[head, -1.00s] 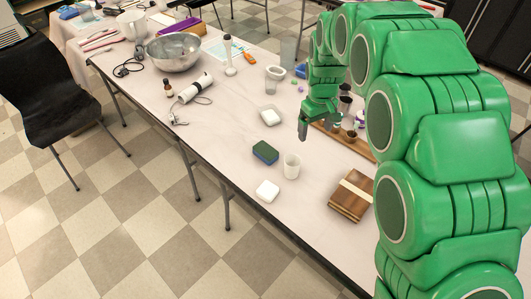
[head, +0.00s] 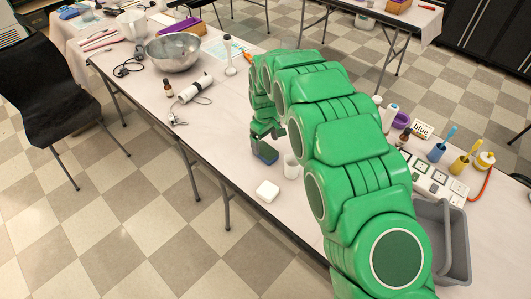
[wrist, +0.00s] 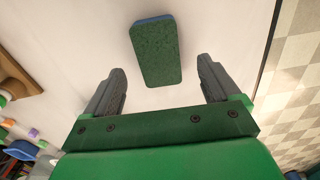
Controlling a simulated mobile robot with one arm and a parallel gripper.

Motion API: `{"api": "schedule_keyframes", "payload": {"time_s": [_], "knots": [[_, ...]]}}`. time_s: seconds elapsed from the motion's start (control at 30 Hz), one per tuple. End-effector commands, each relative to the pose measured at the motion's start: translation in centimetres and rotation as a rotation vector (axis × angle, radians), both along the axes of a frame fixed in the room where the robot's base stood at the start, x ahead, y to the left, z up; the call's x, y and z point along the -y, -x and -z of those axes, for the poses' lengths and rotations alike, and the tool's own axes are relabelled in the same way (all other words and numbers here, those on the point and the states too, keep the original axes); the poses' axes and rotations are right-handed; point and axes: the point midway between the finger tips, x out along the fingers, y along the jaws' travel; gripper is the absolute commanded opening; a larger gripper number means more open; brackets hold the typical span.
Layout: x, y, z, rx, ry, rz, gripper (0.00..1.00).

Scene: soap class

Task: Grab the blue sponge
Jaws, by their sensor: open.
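The sponge (wrist: 155,52) lies flat on the table, with a dark green scouring top and a blue layer showing along its edge. My gripper (wrist: 162,80) is open and empty above the table. In the wrist view the sponge lies beyond the fingertips and between their lines, touching neither finger. In the head view my gripper (head: 266,140) is right over the sponge.
A white cup (head: 291,167) stands close to the right of the sponge. A white soap-like block (head: 267,191) lies nearer the front edge. My arm hides the table's middle.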

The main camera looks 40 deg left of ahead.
Motion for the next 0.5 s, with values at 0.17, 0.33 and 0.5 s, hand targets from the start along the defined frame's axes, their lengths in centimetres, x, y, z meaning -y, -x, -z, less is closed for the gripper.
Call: {"api": "schedule_keyframes", "payload": {"time_s": [0.17, 0.33, 0.5], "knots": [[0.0, 0.0, 1.1, 0.000, 0.000, 0.000, 0.89], [0.0, 0.0, 3.2, 0.001, -0.001, -0.002, 0.89], [0.1, -0.1, 5.1, 0.000, 0.000, 0.000, 0.89]]}}
